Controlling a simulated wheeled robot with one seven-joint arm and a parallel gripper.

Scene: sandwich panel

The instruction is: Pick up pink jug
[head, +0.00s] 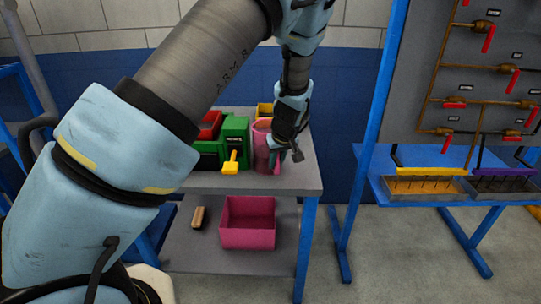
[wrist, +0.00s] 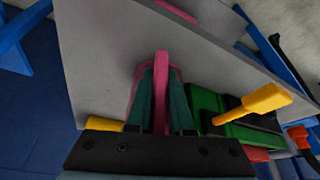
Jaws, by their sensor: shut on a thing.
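The pink jug (head: 262,150) stands upright on the grey top of the cart (head: 300,180), near its right end. My gripper (head: 286,156) is at the jug's right side, where the wrist partly covers it. In the wrist view the teal fingers of my gripper (wrist: 161,92) are shut on the jug's pink handle (wrist: 161,62), one finger on each side. Most of the jug's body is hidden behind the fingers there. I cannot see a gap between the jug and the cart top.
A green machine (head: 236,132) with a yellow handle (head: 231,163) stands close left of the jug. A yellow container (head: 265,109) is behind it. A pink bin (head: 248,236) and a brush (head: 198,217) lie on the lower shelf. A pipe panel (head: 470,90) stands at the right.

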